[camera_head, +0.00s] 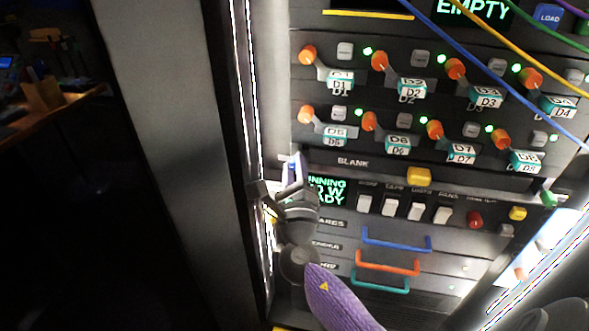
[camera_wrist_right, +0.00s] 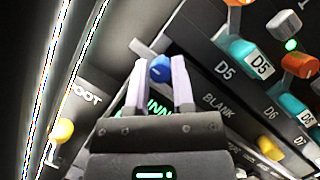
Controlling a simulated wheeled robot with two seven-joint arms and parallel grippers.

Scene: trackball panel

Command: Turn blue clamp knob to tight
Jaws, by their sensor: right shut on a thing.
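The blue clamp knob (camera_wrist_right: 160,69) sits between the fingertips of my right gripper (camera_wrist_right: 159,74) in the right wrist view. The two pale fingers are closed on its sides, at the left edge of the panel near the green display. In the head view my right gripper (camera_head: 291,168) reaches up to the panel's left side, and only a small blue bit of the knob shows between its fingers. Any mark for the knob's tight position is hidden or too small to read. My left gripper is not in view.
The green text display (camera_head: 327,191) is just right of my gripper, with white switches (camera_head: 392,208) beyond. Blue (camera_head: 397,245), orange and teal handles lie below. Orange-knobbed levers line the upper panel. A yellow knob (camera_wrist_right: 62,130) stands left in the wrist view.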

